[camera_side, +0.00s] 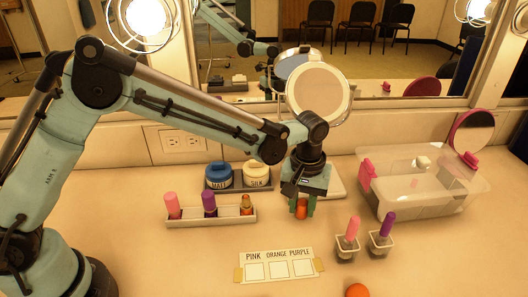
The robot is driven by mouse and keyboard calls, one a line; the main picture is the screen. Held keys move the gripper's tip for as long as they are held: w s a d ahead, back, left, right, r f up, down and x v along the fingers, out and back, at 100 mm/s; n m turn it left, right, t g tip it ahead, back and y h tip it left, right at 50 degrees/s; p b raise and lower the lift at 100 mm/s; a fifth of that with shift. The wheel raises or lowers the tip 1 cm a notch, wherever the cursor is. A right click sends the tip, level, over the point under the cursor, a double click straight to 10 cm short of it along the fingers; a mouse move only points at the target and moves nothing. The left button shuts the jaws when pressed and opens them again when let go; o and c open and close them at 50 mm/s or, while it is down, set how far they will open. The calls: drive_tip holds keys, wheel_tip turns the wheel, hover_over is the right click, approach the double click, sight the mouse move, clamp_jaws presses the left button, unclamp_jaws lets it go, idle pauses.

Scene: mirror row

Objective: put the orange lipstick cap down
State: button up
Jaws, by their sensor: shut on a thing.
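My gripper (301,208) points down at the middle of the counter, right of the lipstick rack. It is shut on the orange lipstick cap (300,211), which shows between the fingers. I cannot tell whether the cap touches the counter. The white rack (211,216) holds a pink lipstick (173,204) at left, a purple one (209,203) in the middle, and a lipstick with a gold body and no visible cap (246,205) at right. A card (279,254) taped in front has three blank squares under the words PINK, ORANGE and PURPLE.
Pink (352,228) and purple (387,222) sticks stand in small clear cups to the right. Behind are a blue-lidded jar (219,174), a cream-lidded jar (256,174) and a round mirror (319,94). A clear bin (425,197) stands right. An orange round thing (356,290) is cut off in front.

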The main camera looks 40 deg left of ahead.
sight(302, 203)
drive_tip(key=o, duration=1)
drive_tip(key=shift+f, duration=0.1)
wheel_tip(302, 203, up, 12)
drive_tip(key=s+a+r+m+t, duration=0.1)
drive_tip(key=s+a+r+t, duration=0.15)
drive_tip(key=a, duration=0.25)
drive_tip(key=s+a+r+m+t, duration=0.1)
drive_tip(key=s+a+r, duration=0.15)
drive_tip(key=a, duration=0.25)
drive_tip(key=s+a+f+m+t, duration=0.2)
drive_tip(key=s+a+f+t, duration=0.1)
drive_tip(key=s+a, duration=0.5)
drive_tip(key=shift+s+a+f+m+t, duration=0.3)
drive_tip(key=shift+s+f, duration=0.25)
drive_tip(key=shift+s, duration=0.65)
